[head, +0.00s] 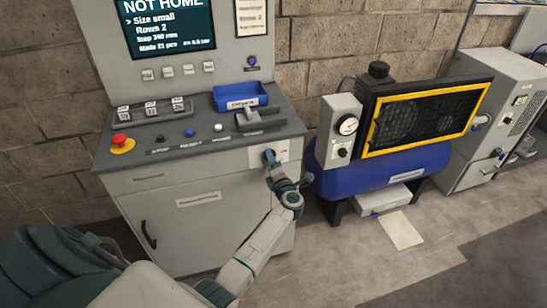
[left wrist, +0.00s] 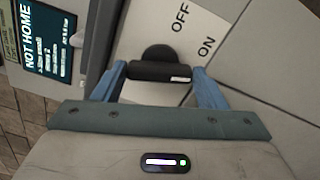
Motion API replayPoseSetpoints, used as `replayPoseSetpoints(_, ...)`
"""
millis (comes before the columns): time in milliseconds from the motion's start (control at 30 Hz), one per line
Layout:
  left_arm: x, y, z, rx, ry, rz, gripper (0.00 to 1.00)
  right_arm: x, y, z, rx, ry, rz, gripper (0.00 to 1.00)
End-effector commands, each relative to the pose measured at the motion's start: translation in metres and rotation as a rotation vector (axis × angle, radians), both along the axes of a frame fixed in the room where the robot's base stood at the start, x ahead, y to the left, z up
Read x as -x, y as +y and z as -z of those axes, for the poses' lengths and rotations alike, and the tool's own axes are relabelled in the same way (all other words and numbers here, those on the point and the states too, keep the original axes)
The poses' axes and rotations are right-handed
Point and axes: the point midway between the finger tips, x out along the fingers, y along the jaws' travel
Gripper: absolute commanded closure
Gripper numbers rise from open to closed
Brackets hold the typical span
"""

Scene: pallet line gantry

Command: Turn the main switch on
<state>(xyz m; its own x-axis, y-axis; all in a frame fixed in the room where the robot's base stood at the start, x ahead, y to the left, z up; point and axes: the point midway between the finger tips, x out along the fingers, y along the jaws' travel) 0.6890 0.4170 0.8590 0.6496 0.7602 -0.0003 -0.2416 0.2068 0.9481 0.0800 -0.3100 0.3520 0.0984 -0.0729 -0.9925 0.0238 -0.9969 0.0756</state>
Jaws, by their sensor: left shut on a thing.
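The main switch is a black rotary handle (left wrist: 160,72) on a pale plate (left wrist: 203,28) marked OFF and ON. In the head view the plate (head: 283,150) is on the right of the grey console's front. My left gripper (head: 269,157) is at the switch and hides most of the handle there. In the left wrist view the blue fingers of my left gripper (left wrist: 160,82) are shut on the two ends of the handle. A white mark on the handle is at its right end, on the side nearer the ON label. My right gripper is not in view.
The console (head: 180,225) carries a red stop button (head: 121,141), small buttons, a blue tray (head: 240,96) and a screen (head: 165,25) reading NOT HOME. A blue compressor (head: 390,168) stands close to the right. Floor is clear in front.

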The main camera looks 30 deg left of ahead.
Motion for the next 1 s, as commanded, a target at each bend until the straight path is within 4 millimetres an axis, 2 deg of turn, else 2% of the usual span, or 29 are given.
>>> replayPoseSetpoints(33, 0.0, -0.001, -0.003, -0.024, 0.032, 0.0, 0.57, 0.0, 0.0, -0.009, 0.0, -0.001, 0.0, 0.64)
replayPoseSetpoints(100, 0.0, -0.001, -0.003, -0.059, 0.074, 0.0, 0.57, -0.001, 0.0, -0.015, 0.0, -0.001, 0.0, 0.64)
replayPoseSetpoints(400, 0.0, -0.001, 0.0, -0.171, 0.205, 0.0, 0.57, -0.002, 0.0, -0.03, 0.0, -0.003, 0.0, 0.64)
replayPoseSetpoints(1000, 0.0, 0.0, 0.002, -0.221, 0.261, 0.001, 0.57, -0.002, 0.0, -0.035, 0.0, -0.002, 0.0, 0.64)
